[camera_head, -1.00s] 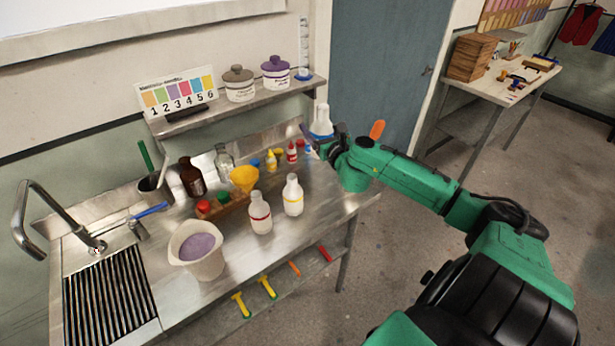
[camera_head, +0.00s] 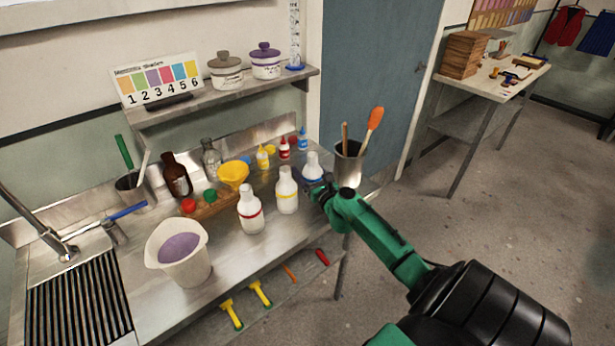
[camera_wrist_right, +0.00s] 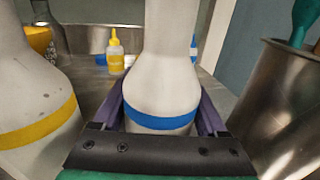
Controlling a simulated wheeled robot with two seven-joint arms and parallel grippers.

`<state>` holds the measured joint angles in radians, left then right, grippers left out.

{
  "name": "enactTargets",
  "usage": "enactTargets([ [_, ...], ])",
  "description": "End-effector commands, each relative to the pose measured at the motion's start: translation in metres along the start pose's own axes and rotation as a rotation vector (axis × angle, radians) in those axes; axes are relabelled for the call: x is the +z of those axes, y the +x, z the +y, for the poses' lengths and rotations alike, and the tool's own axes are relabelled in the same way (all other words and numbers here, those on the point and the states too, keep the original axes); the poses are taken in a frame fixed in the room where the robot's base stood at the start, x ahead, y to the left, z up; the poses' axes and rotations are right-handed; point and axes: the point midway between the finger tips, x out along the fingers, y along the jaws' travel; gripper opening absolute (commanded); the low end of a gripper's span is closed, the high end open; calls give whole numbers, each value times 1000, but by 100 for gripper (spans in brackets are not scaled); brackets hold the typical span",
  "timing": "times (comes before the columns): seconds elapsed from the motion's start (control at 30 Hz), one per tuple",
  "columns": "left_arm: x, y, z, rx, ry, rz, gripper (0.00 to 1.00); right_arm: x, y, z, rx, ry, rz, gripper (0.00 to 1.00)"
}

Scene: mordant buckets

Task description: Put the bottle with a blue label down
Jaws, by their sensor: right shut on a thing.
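The white bottle with a blue label (camera_head: 313,165) is at the right end of the steel counter, upright. My right gripper (camera_head: 316,184) is shut around its lower part. In the right wrist view the bottle (camera_wrist_right: 160,75) stands between the two purple-grey fingers (camera_wrist_right: 160,112), with the blue band just above the gripper's palm. The bottle's base is hidden, so I cannot tell whether it touches the counter. My left gripper is not in view.
A white bottle with a yellow band (camera_head: 287,192) stands close on the left, a red-banded one (camera_head: 250,212) beyond it. A steel cup with utensils (camera_head: 348,168) stands close on the right. Small dropper bottles (camera_head: 284,150) stand behind.

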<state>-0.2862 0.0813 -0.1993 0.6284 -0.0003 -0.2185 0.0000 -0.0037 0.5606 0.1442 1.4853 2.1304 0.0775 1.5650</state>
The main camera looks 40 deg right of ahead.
Motion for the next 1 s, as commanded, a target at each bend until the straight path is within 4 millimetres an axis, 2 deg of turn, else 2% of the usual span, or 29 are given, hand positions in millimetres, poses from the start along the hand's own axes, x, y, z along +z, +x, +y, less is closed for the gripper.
enactTargets([
  [0.1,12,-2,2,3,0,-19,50,4,0,0,0,-1,-2,1],
  [0.23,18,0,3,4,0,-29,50,0,0,0,0,0,-2,1],
  [0.27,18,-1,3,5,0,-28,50,0,0,0,0,0,-1,83],
  [0.3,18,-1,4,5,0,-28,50,1,0,0,0,0,-1,98],
  [0.67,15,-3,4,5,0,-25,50,2,-5,0,1,-1,0,100],
  [0.77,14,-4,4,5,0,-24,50,1,-18,0,2,0,2,100],
  [1.0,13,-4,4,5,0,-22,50,1,-66,0,2,0,2,100],
])
